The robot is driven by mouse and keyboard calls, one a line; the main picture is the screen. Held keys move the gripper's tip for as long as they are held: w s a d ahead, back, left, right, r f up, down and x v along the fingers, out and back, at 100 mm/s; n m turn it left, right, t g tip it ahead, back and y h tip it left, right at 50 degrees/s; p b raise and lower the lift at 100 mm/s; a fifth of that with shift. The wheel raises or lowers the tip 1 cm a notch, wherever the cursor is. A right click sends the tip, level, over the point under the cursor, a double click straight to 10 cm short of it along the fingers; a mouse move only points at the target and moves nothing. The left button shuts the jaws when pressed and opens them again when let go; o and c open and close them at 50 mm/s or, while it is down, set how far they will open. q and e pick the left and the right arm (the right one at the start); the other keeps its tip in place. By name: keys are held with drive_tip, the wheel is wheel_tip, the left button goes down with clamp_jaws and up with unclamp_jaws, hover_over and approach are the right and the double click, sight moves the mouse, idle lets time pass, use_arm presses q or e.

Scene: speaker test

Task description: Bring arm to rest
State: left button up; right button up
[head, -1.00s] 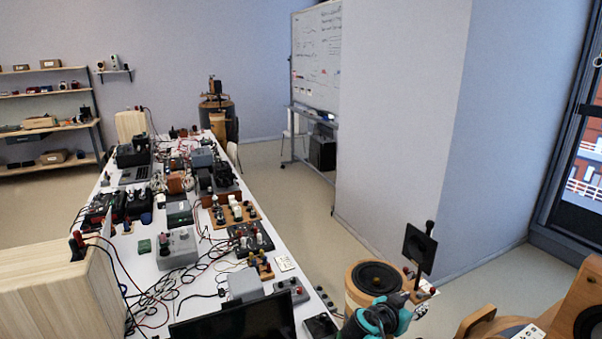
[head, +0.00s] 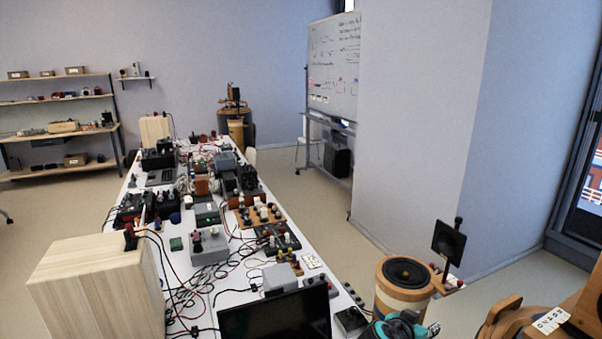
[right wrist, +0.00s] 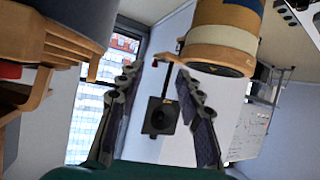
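My right gripper (head: 432,329) is at the bottom edge of the head view, beside the lower part of a round drum-like speaker (head: 405,273). In the right wrist view my right gripper (right wrist: 160,72) is open, its two dark fingers well apart with nothing held. That view is upside down. A black square panel on a stalk (right wrist: 160,116) shows between the fingers, beyond them; it also stands beside the drum speaker in the head view (head: 448,242). My left gripper is not in view.
A long white table (head: 225,305) is crowded with test gear and loose cables. A pale wooden box (head: 90,285) stands at its near left, a black screen (head: 275,318) at the near end. A wooden cabinet (head: 575,310) is at right. Floor (head: 320,215) is open towards the whiteboard (head: 333,70).

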drive_tip(key=s+a+f+n+y, duration=0.1)
drive_tip(key=s+a+n+y, duration=0.2)
drive_tip(key=s, duration=0.4)
drive_tip(key=s+a+f+n+y, duration=0.1)
drive_tip(key=s+a+n+y, duration=0.2)
drive_tip(key=s+a, duration=0.3)
drive_tip(key=s+a+f+n+g+y, duration=0.1)
drive_tip(key=s+a+n+y, duration=0.2)
drive_tip(key=s, duration=0.5)
drive_tip(key=shift+s+a, duration=0.4)
drive_tip(key=shift+a, duration=0.25)
